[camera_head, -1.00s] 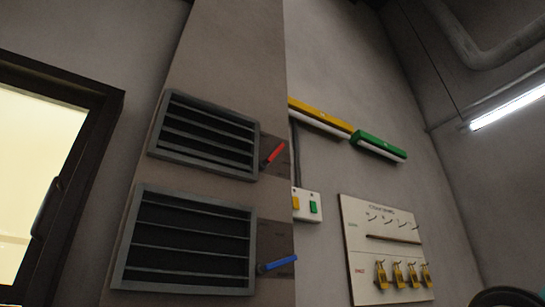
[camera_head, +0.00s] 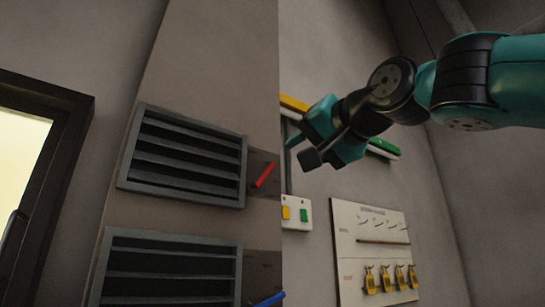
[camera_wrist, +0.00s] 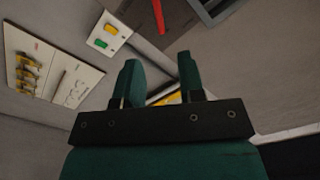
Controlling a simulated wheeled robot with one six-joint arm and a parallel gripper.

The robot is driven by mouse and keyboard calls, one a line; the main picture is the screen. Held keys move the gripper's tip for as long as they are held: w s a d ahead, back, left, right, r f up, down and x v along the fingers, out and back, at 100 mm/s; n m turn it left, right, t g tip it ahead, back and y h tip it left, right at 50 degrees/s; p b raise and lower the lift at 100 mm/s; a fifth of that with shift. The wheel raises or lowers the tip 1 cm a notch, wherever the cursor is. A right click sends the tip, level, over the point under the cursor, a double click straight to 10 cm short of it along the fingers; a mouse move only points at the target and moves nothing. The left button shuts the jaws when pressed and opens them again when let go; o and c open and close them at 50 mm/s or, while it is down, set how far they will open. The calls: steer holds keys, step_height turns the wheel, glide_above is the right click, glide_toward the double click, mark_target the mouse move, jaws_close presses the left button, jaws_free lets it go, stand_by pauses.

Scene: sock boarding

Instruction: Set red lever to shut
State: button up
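The red lever (camera_head: 264,175) is on a dark plate at the right edge of the upper louvred vent (camera_head: 185,155). It slants up to the right. In the wrist view the red lever (camera_wrist: 158,16) shows at the top edge, partly cut off. My gripper (camera_head: 294,152) is up and to the right of the lever in the head view, apart from it. In the wrist view the two green fingers of my gripper (camera_wrist: 158,72) stand apart with nothing between them, so it is open and empty.
A blue lever (camera_head: 268,300) sits by the lower vent (camera_head: 165,270). A switch box (camera_head: 296,214) with yellow and green buttons is on the wall to the right. Beyond it hangs a white board (camera_head: 375,250) with several yellow padlocks. A door (camera_head: 60,150) stands at the left.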

mark_target(271, 168)
steer(key=p+x, duration=0.4)
steer(key=x, duration=0.6)
steer(key=shift+c, duration=0.4)
jaws_close()
